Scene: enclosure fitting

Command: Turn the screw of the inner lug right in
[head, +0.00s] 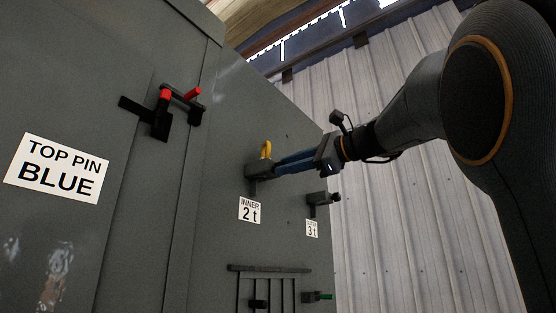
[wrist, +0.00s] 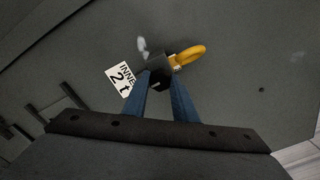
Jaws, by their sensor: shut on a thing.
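The inner lug (head: 256,170) is a dark block on the grey enclosure wall, above the label "INNER 2 t" (head: 249,211). A yellow ring (head: 266,149) stands up out of it. My gripper (head: 275,168) reaches in from the right, and its blue fingers are closed at the lug's near end. In the wrist view the fingertips (wrist: 160,86) meet at the lug's dark front (wrist: 158,68), on what appears to be the screw. The screw itself is mostly hidden between the fingers, so how deep it sits cannot be seen. The yellow ring (wrist: 188,54) shows beside the lug.
A second lug (head: 320,198) with a "3 t" label (head: 312,228) sits lower right. A latch with red pins (head: 165,95) is upper left, near the sign "TOP PIN BLUE" (head: 58,168).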

